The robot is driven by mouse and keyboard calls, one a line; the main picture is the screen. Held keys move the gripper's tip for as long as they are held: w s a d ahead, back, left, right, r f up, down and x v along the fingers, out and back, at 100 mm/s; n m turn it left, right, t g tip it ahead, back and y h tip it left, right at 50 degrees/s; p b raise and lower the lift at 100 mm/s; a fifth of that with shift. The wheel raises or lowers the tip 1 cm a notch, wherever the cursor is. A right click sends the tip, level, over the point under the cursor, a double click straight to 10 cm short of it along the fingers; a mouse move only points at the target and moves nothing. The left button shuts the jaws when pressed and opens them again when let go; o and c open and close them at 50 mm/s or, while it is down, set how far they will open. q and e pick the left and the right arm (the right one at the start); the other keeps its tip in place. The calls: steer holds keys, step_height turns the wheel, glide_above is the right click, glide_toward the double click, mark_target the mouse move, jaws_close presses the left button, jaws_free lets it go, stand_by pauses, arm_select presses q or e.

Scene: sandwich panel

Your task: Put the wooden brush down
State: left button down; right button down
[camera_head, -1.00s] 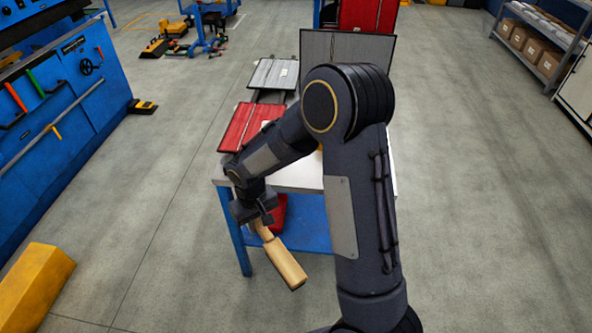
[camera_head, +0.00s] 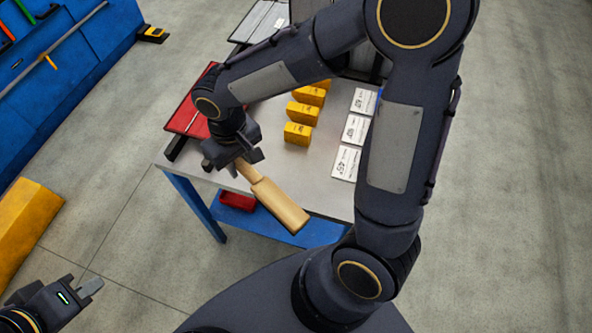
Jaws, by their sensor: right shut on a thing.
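The wooden brush (camera_head: 279,204) is light tan, with a narrow handle and a broad flat block. My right gripper (camera_head: 238,164) is shut on its handle end. The brush slants down to the right, its block overlapping the front edge of the white-topped table (camera_head: 225,185) in the head view. I cannot tell how far it is above the table, or whether it touches it. Any bristles are hidden. My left gripper (camera_head: 82,286) is at the lower left, away from the table and the brush; its finger gap is unclear.
Several yellow blocks (camera_head: 298,134) stand in a row on the table, with white labelled cards (camera_head: 346,163) to their right. A red panel (camera_head: 192,112) lies at the table's left. A red box (camera_head: 237,201) is on the blue lower shelf. My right arm hides the table's right part.

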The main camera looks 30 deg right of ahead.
mark_target(240, 170)
steer(key=s+r, duration=0.1)
steer(key=s+r+n, duration=0.1)
steer(key=s, duration=0.1)
steer(key=shift+a+r, duration=0.2)
steer(key=shift+a, duration=0.15)
steer(key=w+d+f, duration=0.2)
steer(key=d+f, duration=0.1)
steer(key=w+d+f+p, duration=0.1)
steer(key=w+d+f, duration=0.1)
steer(key=w+d, duration=0.1)
steer(key=w+d+f, duration=0.2)
steer(key=d+f, duration=0.1)
steer(key=shift+w+d+f, duration=0.25)
steer(key=shift+w+f, duration=0.05)
steer(key=shift+f, duration=0.05)
steer(key=shift+w+d+f, duration=0.1)
steer(key=shift+d+f, duration=0.05)
steer(key=shift+f, duration=0.05)
arm_select(q)
steer(key=shift+w+d+r, duration=0.1)
steer(key=shift+d+r, duration=0.2)
steer(key=shift+r, duration=0.15)
arm_select(e)
steer(key=shift+w+d+f, duration=0.15)
steer(key=shift+f, duration=1.75)
arm_select(q)
steer(key=shift+f, duration=0.15)
arm_select(e)
steer(key=c, duration=1.3)
jaws_free()
